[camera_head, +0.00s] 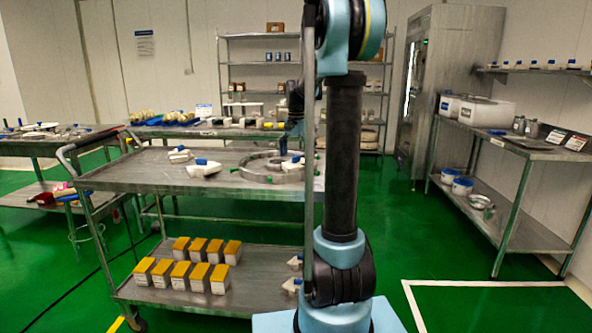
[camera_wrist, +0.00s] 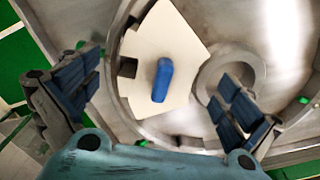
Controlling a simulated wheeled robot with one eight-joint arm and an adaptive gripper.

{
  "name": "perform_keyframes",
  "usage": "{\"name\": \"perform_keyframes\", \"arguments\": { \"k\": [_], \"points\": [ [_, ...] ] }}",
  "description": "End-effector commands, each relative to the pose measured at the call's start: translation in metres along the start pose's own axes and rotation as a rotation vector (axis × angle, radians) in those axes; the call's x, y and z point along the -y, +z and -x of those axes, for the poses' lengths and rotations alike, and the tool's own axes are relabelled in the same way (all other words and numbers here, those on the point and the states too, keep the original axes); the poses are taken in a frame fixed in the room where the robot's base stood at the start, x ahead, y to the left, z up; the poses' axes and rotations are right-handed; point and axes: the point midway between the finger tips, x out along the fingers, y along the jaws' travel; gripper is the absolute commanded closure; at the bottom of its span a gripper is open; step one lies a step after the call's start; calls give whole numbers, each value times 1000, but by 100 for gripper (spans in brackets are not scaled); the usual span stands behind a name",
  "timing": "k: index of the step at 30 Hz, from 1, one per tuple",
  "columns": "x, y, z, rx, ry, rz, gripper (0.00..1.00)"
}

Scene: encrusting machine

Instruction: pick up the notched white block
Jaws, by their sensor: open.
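The notched white block (camera_wrist: 150,45) is a flat, fan-shaped white piece with a raised blue grip (camera_wrist: 162,80). In the wrist view it lies inside a round metal ring (camera_wrist: 112,85) on the cart top. In the head view a white piece with a blue top (camera_head: 291,165) shows at the ring, partly hidden by my arm. My gripper (camera_wrist: 157,93) is open and empty, with its blue-padded fingers on either side of the blue grip and apart from it. In the head view my gripper is mostly hidden behind my arm.
The metal cart (camera_head: 130,180) carries other white pieces with blue parts (camera_head: 205,168) at left. Its lower shelf holds several orange-topped boxes (camera_head: 200,250). A smaller metal ring (camera_wrist: 245,62) lies right of the block.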

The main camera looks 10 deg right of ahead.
Motion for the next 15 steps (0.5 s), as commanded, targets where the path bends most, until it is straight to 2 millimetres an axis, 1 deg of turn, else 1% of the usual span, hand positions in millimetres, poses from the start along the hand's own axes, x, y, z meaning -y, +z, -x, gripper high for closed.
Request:
{"name": "perform_keyframes", "arguments": {
  "k": [3, 6, 13, 14, 15],
  "points": [
    [0, 0, -13, 0, 0, 0, 0],
    [0, 0, -18, 0, 0, 0, 0],
    [0, 0, -19, 0, 0, 0, 0],
    [0, 0, -19, 0, 0, 0, 2],
    [0, 0, -19, 0, 0, 0, 11]
  ]
}}
